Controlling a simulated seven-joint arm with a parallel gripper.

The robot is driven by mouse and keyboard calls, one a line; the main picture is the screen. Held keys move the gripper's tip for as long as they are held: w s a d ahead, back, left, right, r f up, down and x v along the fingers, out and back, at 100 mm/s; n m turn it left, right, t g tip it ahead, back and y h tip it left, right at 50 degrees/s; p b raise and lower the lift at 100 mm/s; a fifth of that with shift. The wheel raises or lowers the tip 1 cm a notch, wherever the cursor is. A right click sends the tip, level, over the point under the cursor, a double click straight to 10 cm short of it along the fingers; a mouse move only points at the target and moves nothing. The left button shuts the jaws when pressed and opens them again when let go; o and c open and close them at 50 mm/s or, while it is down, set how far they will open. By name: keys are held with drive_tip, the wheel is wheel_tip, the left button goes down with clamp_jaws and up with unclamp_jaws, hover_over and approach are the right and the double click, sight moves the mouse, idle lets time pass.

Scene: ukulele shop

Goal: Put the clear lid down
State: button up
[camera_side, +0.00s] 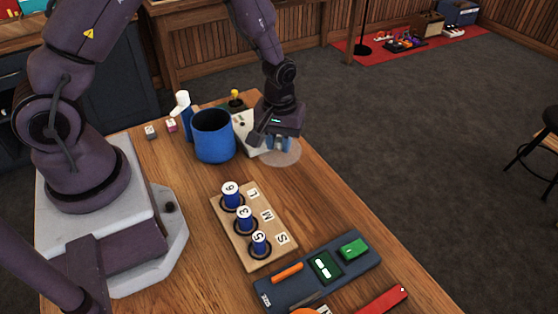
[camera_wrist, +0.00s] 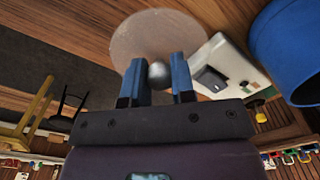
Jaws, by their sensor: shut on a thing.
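The clear lid (camera_side: 289,155) is a round, see-through disc near the table's right edge. In the wrist view the lid (camera_wrist: 135,34) fills the upper middle, with a grey ball knob (camera_wrist: 158,75) at its centre. My gripper (camera_side: 279,145) is shut on the knob; in the wrist view its two blue fingers (camera_wrist: 158,78) stand on either side of it. The lid looks about level. I cannot tell whether its underside touches the table. A blue round container (camera_side: 213,140) stands to the left of the lid, its top open; it also shows in the wrist view (camera_wrist: 292,50).
A white device (camera_side: 243,126) lies behind the lid, close to it. A blue bottle (camera_side: 185,119) and small cubes (camera_side: 150,132) stand at the back left. A wooden board (camera_side: 276,224) with numbered blue spools and a dark tray (camera_side: 345,272) lie in front. Table between lid and tray is clear.

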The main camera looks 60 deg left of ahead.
drive_tip(key=shift+f, duration=2.5)
drive_tip(key=shift+f, duration=0.1)
drive_tip(key=o, duration=0.9)
wheel_tip(320, 180, up, 12)
drive_tip(key=shift+r, duration=0.1)
wheel_tip(320, 180, up, 7)
drive_tip(key=m+t, duration=0.1)
drive_tip(key=m, duration=0.1)
hover_over(279, 149)
drive_tip(key=s, duration=0.1)
drive_tip(key=s+d+r+m+t, duration=0.1)
drive_tip(key=s+r+m+t, duration=0.3)
drive_tip(key=s+r, duration=1)
drive_tip(key=m, duration=0.3)
drive_tip(key=shift+s+d+r+t, duration=0.3)
drive_tip(key=shift+d+r, duration=0.1)
